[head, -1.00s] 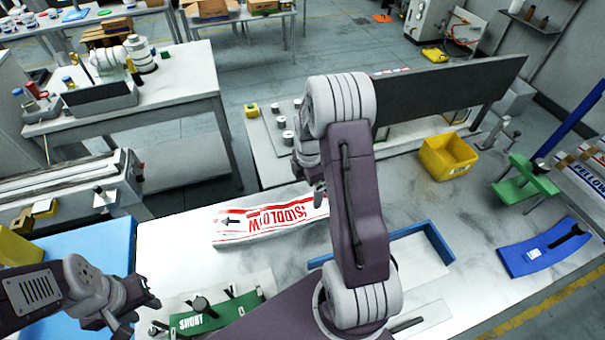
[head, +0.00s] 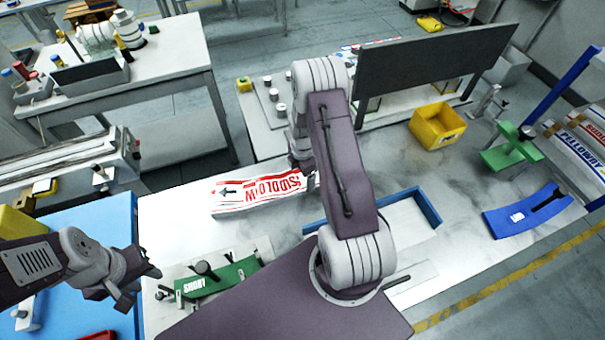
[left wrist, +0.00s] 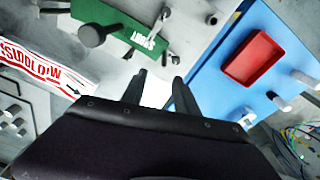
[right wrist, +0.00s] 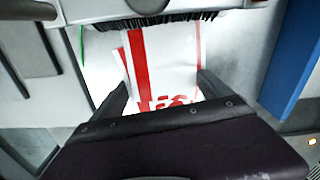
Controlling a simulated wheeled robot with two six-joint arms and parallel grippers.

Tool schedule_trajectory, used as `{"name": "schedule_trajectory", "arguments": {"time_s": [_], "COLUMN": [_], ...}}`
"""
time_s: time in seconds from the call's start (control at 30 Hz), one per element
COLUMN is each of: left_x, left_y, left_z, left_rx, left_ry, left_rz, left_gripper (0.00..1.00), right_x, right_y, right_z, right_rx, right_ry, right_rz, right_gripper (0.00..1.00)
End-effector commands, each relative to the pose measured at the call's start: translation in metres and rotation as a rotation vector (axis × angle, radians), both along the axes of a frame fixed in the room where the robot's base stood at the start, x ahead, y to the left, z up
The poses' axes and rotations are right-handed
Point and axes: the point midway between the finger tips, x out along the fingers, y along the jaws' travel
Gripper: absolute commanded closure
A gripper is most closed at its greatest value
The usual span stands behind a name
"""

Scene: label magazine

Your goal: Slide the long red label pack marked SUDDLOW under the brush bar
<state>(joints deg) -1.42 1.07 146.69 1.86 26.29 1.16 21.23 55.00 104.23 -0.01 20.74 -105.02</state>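The long white label pack (head: 245,197) with red stripes and large red letters lies on the light table in the head view. Its right end is beside my right gripper, which is mostly hidden behind my arm. In the right wrist view, the pack (right wrist: 165,55) lies between the spread fingers of my right gripper (right wrist: 163,80). Its edges look close to both fingers; I cannot tell if they press. My left gripper (head: 135,288) is open and empty, also in the left wrist view (left wrist: 158,78).
A green SHORT pack (head: 215,278) lies in front. A blue-rimmed tray (head: 430,207) is right of my right arm, with a yellow bin (head: 437,127), a green stand (head: 510,150) and a blue curved piece (head: 525,215) beyond. A red tray (left wrist: 252,58) sits on the blue surface.

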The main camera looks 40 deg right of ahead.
Motion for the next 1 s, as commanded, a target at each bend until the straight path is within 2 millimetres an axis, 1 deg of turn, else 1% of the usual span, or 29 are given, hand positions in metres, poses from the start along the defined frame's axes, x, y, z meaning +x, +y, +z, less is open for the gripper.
{"name": "schedule_trajectory", "arguments": {"time_s": [0.03,0.07,0.1,0.17,0.2,0.23,0.37,0.8,1.0], "left_x": [0.0,0.0,0.0,0.0,0.0,0.0,0.0,0.0,0.0], "left_y": [0.0,0.0,0.0,0.0,0.0,0.0,0.0,0.0,0.0], "left_z": [0.0,0.0,0.0,0.0,0.0,0.0,0.0,0.001,0.001], "left_rx": [0.0,0.0,0.0,0.0,0.0,0.0,0.0,0.0,0.0], "left_ry": [0.0,0.0,0.0,0.0,0.0,0.0,0.0,0.0,0.0], "left_rz": [0.0,0.0,0.0,0.0,0.0,0.0,0.0,0.0,0.0], "left_gripper": [0.64,0.64,0.64,0.64,0.64,0.64,0.64,0.64,0.64], "right_x": [0.0,0.0,0.0,0.0,0.0,0.0,0.001,0.008,0.01], "right_y": [0.0,0.0,0.0,0.0,0.0,0.0,0.003,0.028,0.036], "right_z": [0.0,0.0,0.0,0.0,0.0,0.0,0.0,0.001,0.001], "right_rx": [0.0,0.0,0.0,0.0,0.0,0.0,0.0,0.0,0.0], "right_ry": [0.0,0.0,0.0,0.0,0.0,-0.001,-0.001,-0.001,-0.001], "right_rz": [0.0,0.0,0.0,0.0,0.0,-0.001,0.001,0.001,0.001], "right_gripper": [0.33,0.42,0.53,0.7,0.81,0.85,0.85,0.85,0.85]}}
